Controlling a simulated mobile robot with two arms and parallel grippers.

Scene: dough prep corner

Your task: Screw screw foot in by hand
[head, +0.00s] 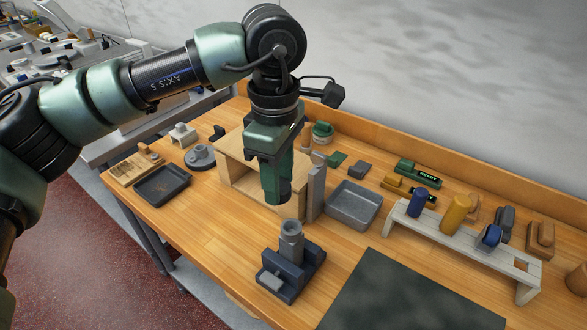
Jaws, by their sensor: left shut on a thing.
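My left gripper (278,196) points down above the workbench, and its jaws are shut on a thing. The jaws and the green parts around them hide that thing, so I cannot tell its shape. Below and slightly right of it in the picture, a grey upright cylinder with a collar (291,243) stands in a dark blue-grey vise-like holder (304,268). A visible gap separates the gripper from the cylinder's top. I cannot tell which part is the screw foot. My right gripper is not in view.
A wooden box stand (236,176) is behind the gripper. A grey tray (355,204) is to its right, a dark tray (162,186) to its left. A pale rack (462,248) holds coloured cylinders. A dark mat (410,298) covers the front right. Bare wood lies left of the holder.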

